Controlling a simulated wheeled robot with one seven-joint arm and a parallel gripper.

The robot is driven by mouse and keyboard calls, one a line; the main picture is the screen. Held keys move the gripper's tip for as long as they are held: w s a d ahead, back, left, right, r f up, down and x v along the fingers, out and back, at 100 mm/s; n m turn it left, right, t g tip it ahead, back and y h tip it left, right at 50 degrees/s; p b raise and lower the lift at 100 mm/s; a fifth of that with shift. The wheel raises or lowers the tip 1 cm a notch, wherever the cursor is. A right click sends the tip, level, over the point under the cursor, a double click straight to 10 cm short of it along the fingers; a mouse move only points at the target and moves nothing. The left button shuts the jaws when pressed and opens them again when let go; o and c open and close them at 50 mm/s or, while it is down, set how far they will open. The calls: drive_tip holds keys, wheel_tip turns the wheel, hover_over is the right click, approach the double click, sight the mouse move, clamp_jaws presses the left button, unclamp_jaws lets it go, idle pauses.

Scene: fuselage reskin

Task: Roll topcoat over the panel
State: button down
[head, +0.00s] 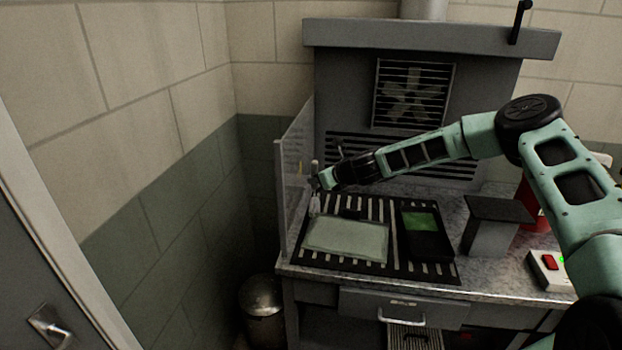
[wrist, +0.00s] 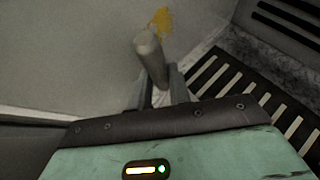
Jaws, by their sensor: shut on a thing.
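The panel (head: 346,240) is a pale green-grey sheet lying flat on the black slatted bench top. My gripper (head: 322,181) is at the back left of the bench, behind the panel's left end. It is shut on an upright grey tool, apparently the roller (head: 314,203), whose lower end hangs near the panel's back left corner. I cannot tell whether it touches anything. In the wrist view, the grey handle (wrist: 150,52) stands up between the fingers (wrist: 160,94). A black tray (head: 433,246) with green paint (head: 421,222) lies right of the panel.
A clear side screen (head: 293,185) stands close left of my gripper. A yellow mark (wrist: 160,20) shows past the handle. A grey stand (head: 490,225), a red container (head: 535,205) and a switch box (head: 550,272) are on the right. A vented hood (head: 400,95) rises behind.

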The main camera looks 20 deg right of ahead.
sight(316, 169)
drive_tip(key=shift+r+p, duration=0.95)
drive_tip(key=shift+r, duration=0.85)
drive_tip(key=shift+s, duration=0.1)
